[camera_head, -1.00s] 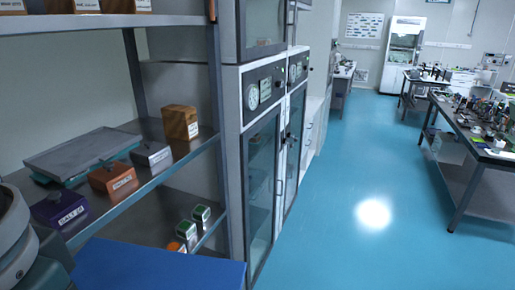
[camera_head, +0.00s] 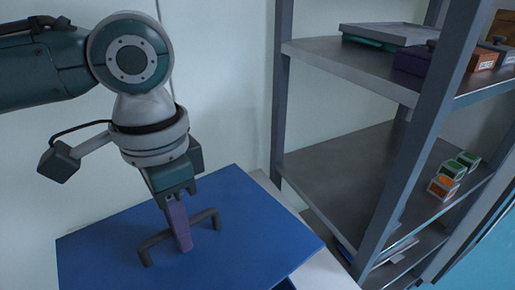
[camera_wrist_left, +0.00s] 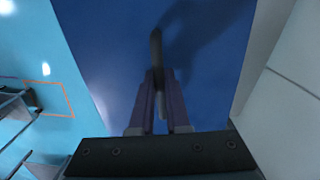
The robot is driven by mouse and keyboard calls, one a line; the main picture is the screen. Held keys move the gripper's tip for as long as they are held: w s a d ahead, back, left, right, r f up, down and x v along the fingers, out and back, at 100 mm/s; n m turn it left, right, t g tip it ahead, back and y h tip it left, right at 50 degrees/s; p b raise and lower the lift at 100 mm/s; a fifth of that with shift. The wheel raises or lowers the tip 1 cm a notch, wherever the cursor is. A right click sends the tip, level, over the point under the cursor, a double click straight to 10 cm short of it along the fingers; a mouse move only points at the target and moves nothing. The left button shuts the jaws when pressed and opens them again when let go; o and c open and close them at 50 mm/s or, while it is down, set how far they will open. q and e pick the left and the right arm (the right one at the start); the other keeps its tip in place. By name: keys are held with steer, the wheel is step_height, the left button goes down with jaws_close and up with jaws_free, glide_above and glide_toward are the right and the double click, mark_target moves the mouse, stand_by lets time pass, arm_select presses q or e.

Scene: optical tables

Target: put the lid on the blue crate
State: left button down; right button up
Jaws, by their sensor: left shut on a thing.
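The lid is a flat blue panel (camera_head: 110,262) with a dark bar handle (camera_head: 207,217) on top, in the lower left of the head view. My left gripper (camera_head: 182,243) comes down from above, its purple fingers shut on the handle near its middle. In the left wrist view the fingers (camera_wrist_left: 160,82) close around the dark handle (camera_wrist_left: 156,46) over the blue lid (camera_wrist_left: 100,45). I cannot make out the blue crate; whatever lies under the lid is hidden. My right gripper is not in view.
A metal shelf rack (camera_head: 345,165) stands close to the lid's right, with a purple box (camera_head: 412,62), a grey-topped tray (camera_head: 390,33) and small green-and-white boxes (camera_head: 452,170). A pale wall is behind the lid. A pale surface (camera_head: 322,272) shows at its right edge.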

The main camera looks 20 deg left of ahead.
arm_select(q)
steer(key=w+a+f+m+b, duration=0.2)
steer(key=w+f+b, duration=0.1)
steer(key=f+b, duration=0.8)
step_height(320, 180, down, 4)
steer(key=shift+r, duration=0.15)
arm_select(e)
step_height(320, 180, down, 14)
arm_select(q)
steer(key=shift+p, duration=0.35)
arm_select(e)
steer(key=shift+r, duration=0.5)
arm_select(q)
steer(key=shift+f, duration=0.55)
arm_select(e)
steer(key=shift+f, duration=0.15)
arm_select(q)
steer(key=shift+f, duration=0.25)
stand_by(0.5)
steer(key=c, duration=0.8)
jaws_free()
